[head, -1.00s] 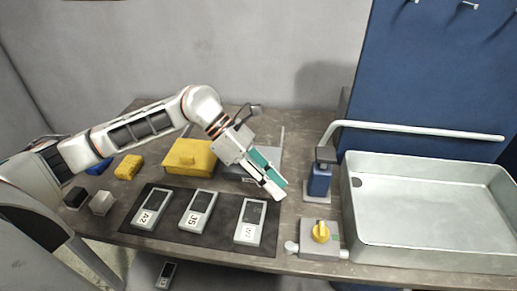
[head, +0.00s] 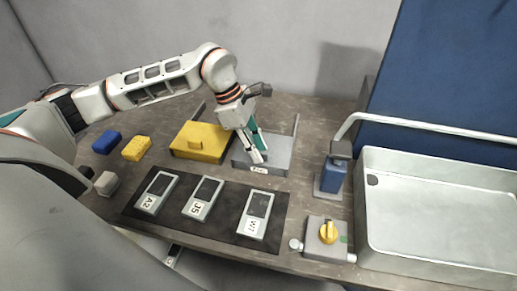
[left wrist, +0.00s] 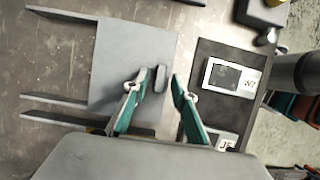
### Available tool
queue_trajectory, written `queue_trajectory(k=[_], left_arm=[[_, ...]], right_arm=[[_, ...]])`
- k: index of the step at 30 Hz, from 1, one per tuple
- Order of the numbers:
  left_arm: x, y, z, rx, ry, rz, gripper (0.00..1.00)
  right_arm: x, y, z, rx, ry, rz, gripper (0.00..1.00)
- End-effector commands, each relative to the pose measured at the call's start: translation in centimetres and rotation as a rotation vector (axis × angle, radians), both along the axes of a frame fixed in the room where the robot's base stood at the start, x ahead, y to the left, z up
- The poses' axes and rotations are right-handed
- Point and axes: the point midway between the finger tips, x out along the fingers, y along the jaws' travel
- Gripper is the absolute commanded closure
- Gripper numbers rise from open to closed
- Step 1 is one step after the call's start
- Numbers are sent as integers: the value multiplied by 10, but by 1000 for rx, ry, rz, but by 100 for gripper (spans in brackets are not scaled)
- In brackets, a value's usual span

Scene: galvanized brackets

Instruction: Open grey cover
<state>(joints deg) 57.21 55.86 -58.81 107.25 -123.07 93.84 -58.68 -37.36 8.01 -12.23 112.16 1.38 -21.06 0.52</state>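The grey cover (head: 280,148) lies flat on the bench beside the yellow cover, with rails running back from it. In the left wrist view the grey cover (left wrist: 112,62) shows as a flat plate with a short raised handle (left wrist: 161,79) near its edge. My left gripper (head: 258,158) points down over the cover's front part. In the left wrist view my left gripper (left wrist: 159,76) is open, its teal fingers apart with the handle between them. I cannot tell whether a finger touches it. My right gripper is in neither view.
The yellow cover (head: 202,137) is left of the grey one. A dark mat (head: 172,213) with three labelled devices lies in front. A blue pump bottle (head: 333,176), a box with a yellow knob (head: 328,232) and a metal sink (head: 440,220) are right. Blue (head: 106,141) and yellow (head: 137,148) blocks lie left.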

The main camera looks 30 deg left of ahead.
Motion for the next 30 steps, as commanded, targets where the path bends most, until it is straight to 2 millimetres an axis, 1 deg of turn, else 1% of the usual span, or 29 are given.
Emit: queue_trajectory(k=[3, 11, 14, 15, 21, 23, 25, 30], left_arm=[[1, -3, -6, -1, 0, 0, 74], [1, -3, -7, -1, -1, 0, 74], [1, -3, -7, -1, -1, 0, 97], [1, -3, -7, -1, 0, 0, 100], [2, -3, -7, -1, -1, 0, 100], [6, -2, -7, -1, -1, 1, 100], [15, 0, -6, -2, -2, 3, 100], [47, 8, -6, -1, -1, 5, 100]], right_arm=[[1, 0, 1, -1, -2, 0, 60], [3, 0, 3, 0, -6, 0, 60], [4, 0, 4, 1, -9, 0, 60], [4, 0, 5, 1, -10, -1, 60], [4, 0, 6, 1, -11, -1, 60], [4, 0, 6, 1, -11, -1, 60], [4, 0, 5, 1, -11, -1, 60], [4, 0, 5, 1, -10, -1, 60]])
